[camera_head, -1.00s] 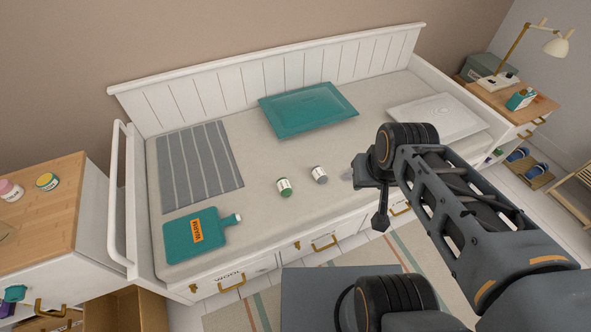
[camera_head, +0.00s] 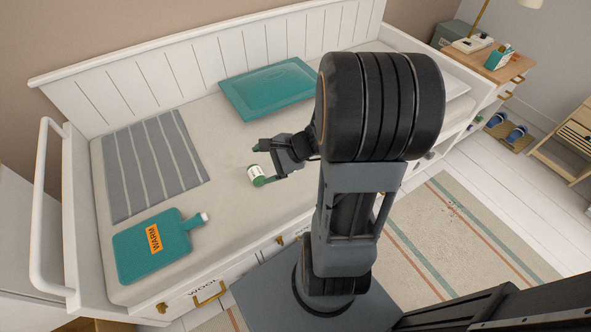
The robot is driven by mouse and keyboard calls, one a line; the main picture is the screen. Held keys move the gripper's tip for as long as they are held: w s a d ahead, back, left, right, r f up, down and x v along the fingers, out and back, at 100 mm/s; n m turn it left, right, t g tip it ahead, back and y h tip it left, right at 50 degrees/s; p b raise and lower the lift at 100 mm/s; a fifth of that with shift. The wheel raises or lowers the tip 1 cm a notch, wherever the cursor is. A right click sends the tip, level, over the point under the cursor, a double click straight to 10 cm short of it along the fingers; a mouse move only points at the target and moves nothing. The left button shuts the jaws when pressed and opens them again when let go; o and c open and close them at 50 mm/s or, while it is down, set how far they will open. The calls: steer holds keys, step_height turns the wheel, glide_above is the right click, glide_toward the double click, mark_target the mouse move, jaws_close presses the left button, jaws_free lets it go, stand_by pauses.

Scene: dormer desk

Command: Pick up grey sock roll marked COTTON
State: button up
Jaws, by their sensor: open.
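My gripper (camera_head: 263,163) is open over the bed mattress, left of the large dark joint of my arm. Its fingers point left, close to a small roll with a white label and a green end (camera_head: 255,175). I cannot tell whether the lower finger touches this roll. The grey sock roll does not show in the current view. The spot beside the green roll where it lay is covered by my gripper and wrist. Its marking cannot be read.
The white bed (camera_head: 230,147) has a raised back panel and side rails. A teal cushion (camera_head: 268,88) lies at the back, a grey striped cloth (camera_head: 150,165) at the left, and a teal bottle marked WARM (camera_head: 135,248) at the front left. Mattress between them is clear.

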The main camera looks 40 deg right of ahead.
steer(key=d+f+m+t+h+b, duration=0.2)
steer(key=d+f+m+h+b, duration=0.1)
steer(key=d+f+m, duration=0.3)
steer(key=d+f+m+t+h+b, duration=0.2)
steer(key=d+f+m+t+b, duration=0.1)
steer(key=d+f+m, duration=0.3)
steer(key=d+f+m+t+h+b, duration=0.2)
steer(key=d+f+m+h, duration=0.1)
steer(key=d+f+m, duration=0.2)
steer(key=shift+s+d+f+m+h+b, duration=0.1)
steer(key=shift+d+f+m+h+b, duration=0.1)
steer(key=shift+d+f, duration=0.4)
steer(key=shift+d+f+m+h+b, duration=0.1)
steer(key=shift+d+f+m+b, duration=0.15)
steer(key=shift+f, duration=0.5)
steer(key=x, duration=0.2)
steer(key=b+x, duration=0.1)
steer(key=x, duration=0.3)
steer(key=shift+w+d+f+b, duration=0.2)
steer(key=shift+d+f+b, duration=0.05)
steer(key=shift+d+b, duration=0.1)
steer(key=shift+x, duration=0.8)
steer(key=b+x, duration=0.1)
steer(key=x, duration=0.3)
steer(key=shift+b, duration=0.35)
steer(key=shift+w+f, duration=0.15)
steer(key=shift+w, duration=0.45)
steer(key=c, duration=1)
